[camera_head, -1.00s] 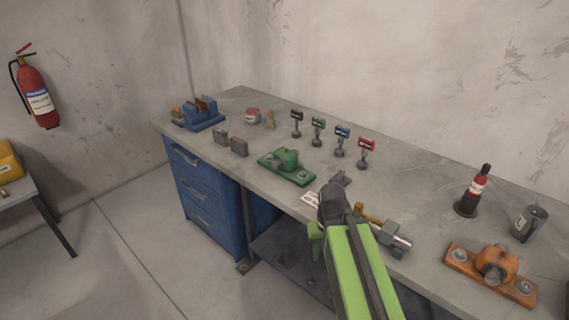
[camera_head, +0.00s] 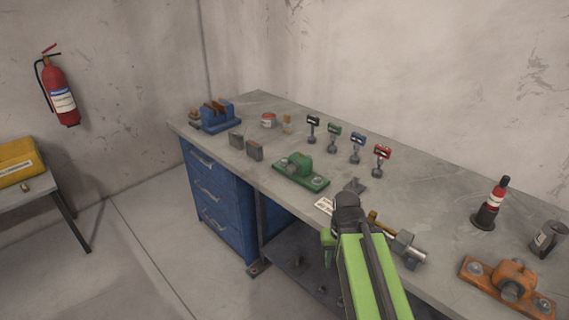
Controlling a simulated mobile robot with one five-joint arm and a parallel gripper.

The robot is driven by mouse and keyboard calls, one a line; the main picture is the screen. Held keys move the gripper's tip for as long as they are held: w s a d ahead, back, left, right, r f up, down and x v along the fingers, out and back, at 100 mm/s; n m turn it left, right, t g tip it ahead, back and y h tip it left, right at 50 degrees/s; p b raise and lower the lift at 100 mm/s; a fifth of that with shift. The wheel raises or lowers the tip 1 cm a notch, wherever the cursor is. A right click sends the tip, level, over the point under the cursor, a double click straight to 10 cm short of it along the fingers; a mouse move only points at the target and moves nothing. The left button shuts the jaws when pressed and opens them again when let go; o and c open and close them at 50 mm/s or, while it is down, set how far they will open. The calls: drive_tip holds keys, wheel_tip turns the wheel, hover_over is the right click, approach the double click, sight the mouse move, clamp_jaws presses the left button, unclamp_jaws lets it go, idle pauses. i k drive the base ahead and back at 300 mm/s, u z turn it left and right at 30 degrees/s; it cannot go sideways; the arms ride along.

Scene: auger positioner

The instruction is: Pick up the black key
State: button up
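The black key (camera_head: 313,122) stands on the grey workbench, leftmost in a row of keys along the back. Green (camera_head: 333,131), blue (camera_head: 358,140) and red (camera_head: 381,153) keys stand to its right, each with a coloured head on a thin stem. My green arm reaches up from the bottom of the picture. Its dark end, my gripper (camera_head: 346,203), is over the bench's front edge, nearer to me than the keys and apart from them. The fingers cannot be made out, so open or shut does not show.
On the workbench (camera_head: 262,104), a green clamp-like part (camera_head: 300,171) lies between the front edge and the keys. A blue vise (camera_head: 216,117) is at the far left.

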sight(313, 120)
drive_tip(key=u, duration=0.5)
drive_tip(key=i, duration=0.9)
drive_tip(key=u, duration=0.7)
drive_tip(key=i, duration=1.6)
drive_tip(key=z, duration=0.3)
